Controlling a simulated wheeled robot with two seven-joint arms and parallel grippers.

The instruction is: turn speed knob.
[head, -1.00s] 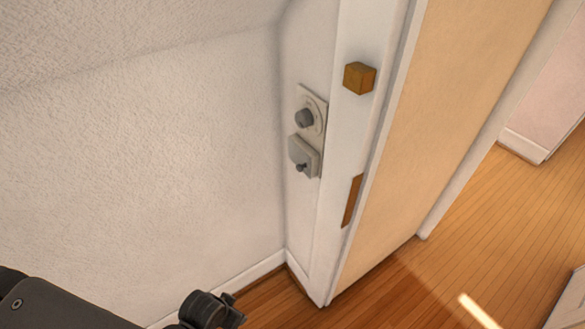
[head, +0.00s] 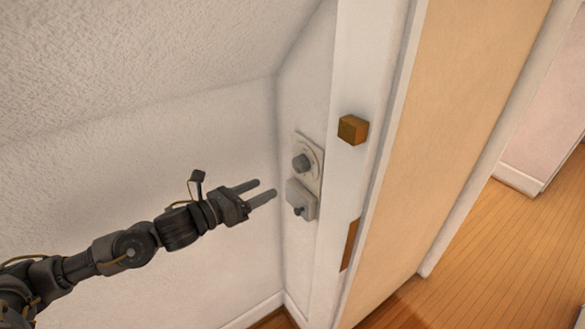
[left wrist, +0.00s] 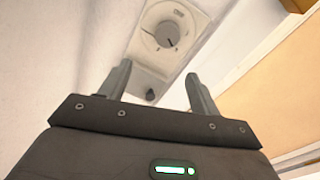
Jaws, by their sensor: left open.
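The speed knob (head: 302,162) is a round grey knob on a pale wall plate, beside the white door frame. It also shows in the left wrist view (left wrist: 167,35), on a round dial with dark marks, beyond the fingertips. Just below it is a second pale plate with a small dark knob (head: 299,211). My left gripper (head: 266,190) is open and empty, a little left of the plates and apart from them. In the left wrist view its two fingers (left wrist: 157,78) stand apart, with the lower plate partly between them. My right gripper is not in view.
A wooden block (head: 352,129) sticks out from the white door frame (head: 352,75) right of the knob. A brown strip (head: 349,245) is lower on the frame. The sloped ceiling (head: 130,70) hangs over the left side. Open wooden floor (head: 480,235) lies at the right.

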